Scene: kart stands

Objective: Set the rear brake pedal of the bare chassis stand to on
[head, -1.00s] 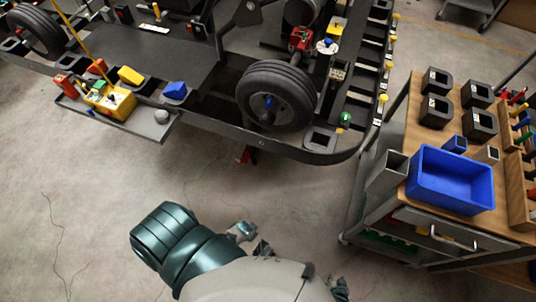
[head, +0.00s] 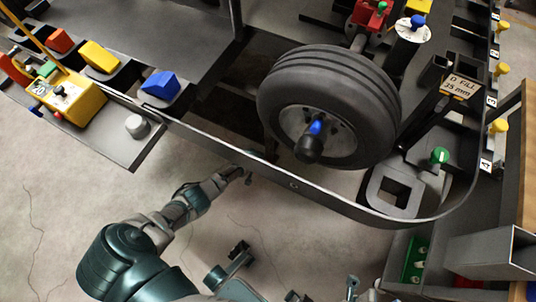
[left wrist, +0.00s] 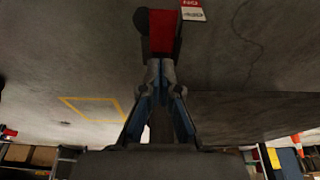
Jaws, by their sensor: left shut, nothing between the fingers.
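The bare chassis stand (head: 330,195) fills the upper part of the head view. My left gripper (head: 238,173) is shut and empty below the stand's front rim, left of the wheel. In the left wrist view, the shut fingertips (left wrist: 159,68) are at the lower end of a red pedal-like part (left wrist: 162,32) with a dark round piece beside it. I cannot tell whether they touch it. A small red-and-white label (left wrist: 192,10) is beside the red part. In the head view, the red part is not clearly visible.
A black wheel (head: 330,105) stands out above the rim. The floor below the rim is open.

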